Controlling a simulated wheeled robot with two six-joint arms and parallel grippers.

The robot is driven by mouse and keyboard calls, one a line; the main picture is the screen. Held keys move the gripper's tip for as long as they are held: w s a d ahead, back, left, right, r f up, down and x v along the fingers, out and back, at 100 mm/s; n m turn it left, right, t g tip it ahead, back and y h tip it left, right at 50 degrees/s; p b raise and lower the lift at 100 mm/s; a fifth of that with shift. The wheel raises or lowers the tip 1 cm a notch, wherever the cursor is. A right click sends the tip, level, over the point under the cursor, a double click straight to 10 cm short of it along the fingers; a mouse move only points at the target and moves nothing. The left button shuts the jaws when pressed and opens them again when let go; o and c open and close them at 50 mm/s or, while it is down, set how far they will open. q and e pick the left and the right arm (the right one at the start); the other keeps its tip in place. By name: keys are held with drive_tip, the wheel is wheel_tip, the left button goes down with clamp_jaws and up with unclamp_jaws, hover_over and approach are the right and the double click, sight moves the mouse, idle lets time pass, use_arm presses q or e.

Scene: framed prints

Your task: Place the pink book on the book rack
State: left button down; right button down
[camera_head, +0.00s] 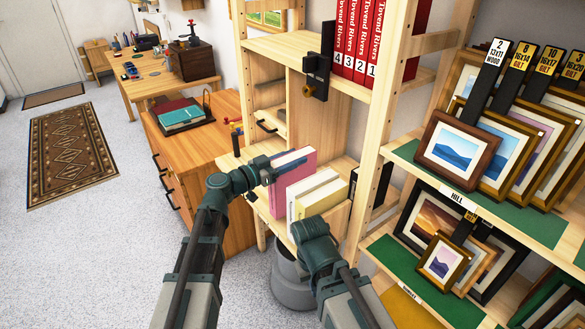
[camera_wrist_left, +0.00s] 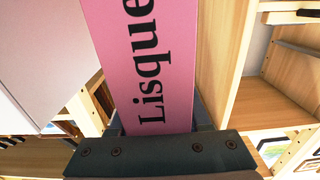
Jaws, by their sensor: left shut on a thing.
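The pink book (camera_head: 293,178) stands upright in a low wooden shelf compartment, left of the pale books. My left gripper (camera_head: 286,160) is shut on it near its top. In the left wrist view, the pink spine (camera_wrist_left: 152,60) with black letters "Lisque" runs up from between the dark jaws (camera_wrist_left: 160,130). A dark rack (camera_head: 207,103) with teal and red books (camera_head: 181,113) sits on the wooden drawer cabinet to the left; it looks like the book rack. My right arm ends at a wrist (camera_head: 310,230) in front of the shelf; its fingertips are hidden.
Cream books (camera_head: 320,195) stand close right of the pink book. Red binders (camera_head: 357,40) fill the shelf above. Framed prints (camera_head: 455,150) crowd the rack at right. A grey bin (camera_head: 290,283) stands below. The cabinet top (camera_head: 215,140) has some bare room.

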use_arm(q)
drive_tip(key=shift+f+b, duration=0.75)
drive_tip(key=shift+f, duration=0.3)
drive_tip(key=shift+f, duration=0.1)
drive_tip(key=shift+c, duration=1.8)
unclamp_jaws()
drive_tip(key=v, duration=1.2)
